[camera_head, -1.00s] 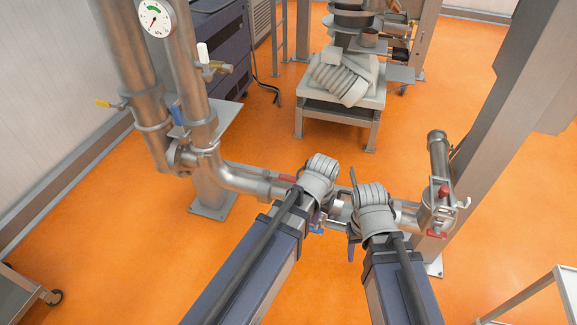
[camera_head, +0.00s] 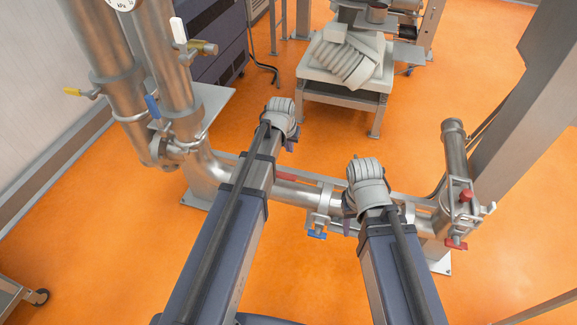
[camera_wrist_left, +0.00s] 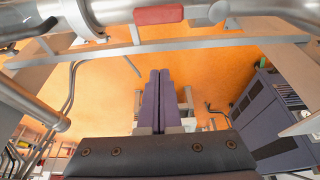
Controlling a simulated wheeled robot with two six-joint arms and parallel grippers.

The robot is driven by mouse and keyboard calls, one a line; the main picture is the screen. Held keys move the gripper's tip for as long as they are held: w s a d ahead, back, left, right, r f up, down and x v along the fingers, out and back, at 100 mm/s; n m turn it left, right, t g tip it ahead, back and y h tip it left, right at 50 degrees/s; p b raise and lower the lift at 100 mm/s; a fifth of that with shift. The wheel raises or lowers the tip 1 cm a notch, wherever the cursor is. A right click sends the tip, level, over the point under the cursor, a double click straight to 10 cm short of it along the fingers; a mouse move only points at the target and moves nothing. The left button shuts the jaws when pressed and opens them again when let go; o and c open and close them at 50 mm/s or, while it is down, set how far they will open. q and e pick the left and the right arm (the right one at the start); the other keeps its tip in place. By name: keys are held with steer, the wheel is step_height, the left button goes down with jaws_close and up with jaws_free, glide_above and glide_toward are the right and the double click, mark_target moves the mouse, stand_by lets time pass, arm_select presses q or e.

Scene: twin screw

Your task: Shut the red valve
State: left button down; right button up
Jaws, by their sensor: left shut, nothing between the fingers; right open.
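A red handle (camera_head: 286,177) lies along the horizontal steel pipe, just right of my left arm in the head view. A red handle also shows at the top of the left wrist view (camera_wrist_left: 158,15), beside a steel pipe and rail. My left gripper (camera_head: 289,145) is beyond the pipe, apart from the handle; its purple fingers (camera_wrist_left: 160,95) are shut and empty. My right gripper (camera_head: 350,208) is open over the pipe to the right, its fingertips largely hidden by the wrist. Red knobs, an upper one (camera_head: 466,195) and a lower one (camera_head: 456,243), sit at the pipe's right end.
A blue handle (camera_head: 317,234) hangs under the pipe between my arms. Vertical pipes with a blue lever (camera_head: 152,106) and a yellow lever (camera_head: 73,91) stand at left. A grey post (camera_head: 533,125) is at right. Orange floor is open behind the pipe.

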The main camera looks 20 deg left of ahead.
arm_select(q)
steer(key=b+x, duration=1)
steer(key=x, duration=0.1)
steer(key=s, duration=0.2)
steer(key=s+r, duration=0.1)
steer(key=s, duration=0.1)
steer(key=shift+s+a+p, duration=0.1)
steer(key=shift+s+p, duration=0.15)
steer(key=shift+p, duration=0.05)
steer(key=shift+w, duration=0.1)
